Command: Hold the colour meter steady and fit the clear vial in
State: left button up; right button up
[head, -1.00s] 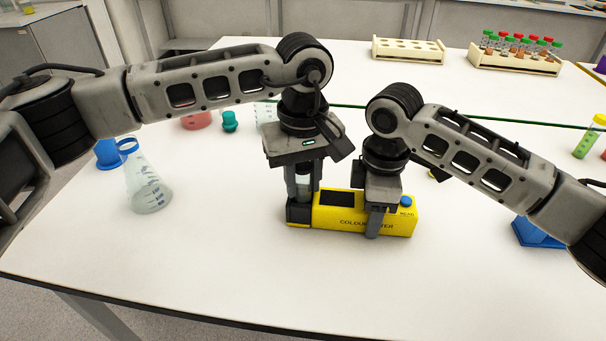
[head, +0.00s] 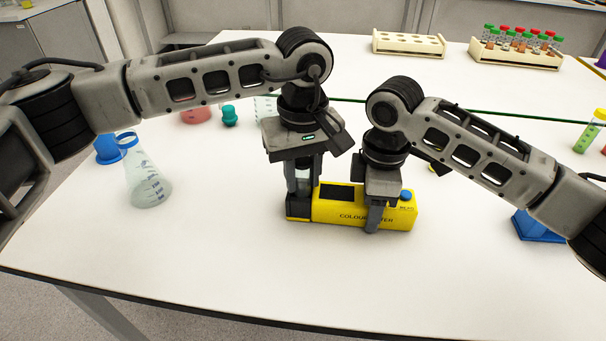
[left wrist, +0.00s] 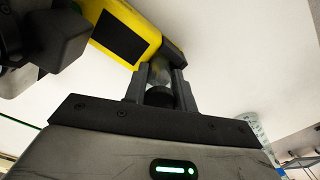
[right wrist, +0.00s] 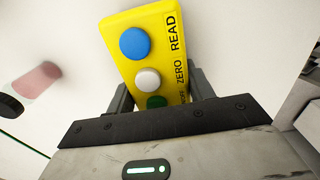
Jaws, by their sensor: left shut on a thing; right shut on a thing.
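The yellow colour meter (head: 338,210) lies on the white table, its dark screen facing up and its black end to the left. My right gripper (head: 376,215) is shut across the meter's body near the blue button; the right wrist view shows the yellow casing (right wrist: 150,45) between its fingers. My left gripper (head: 303,185) is shut on the clear vial (left wrist: 160,72), held upright over the meter's black end. The vial's dark cap shows between the fingers in the left wrist view. The vial's lower end is at the black end; how deep it sits is hidden.
A conical flask (head: 148,180) with a blue collar stands at the left. A teal stopper (head: 229,116) is behind my left arm. Racks (head: 408,44) stand at the back, one with several capped tubes (head: 520,42). A blue stand (head: 538,228) is at the right. The table front is clear.

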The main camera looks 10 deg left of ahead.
aim_at(303, 161)
pick_arm(q)
jog(key=shift+r, duration=0.6)
jog(key=o, duration=1.1)
jog(key=shift+c, duration=0.2)
notch_tip(303, 161, up, 12)
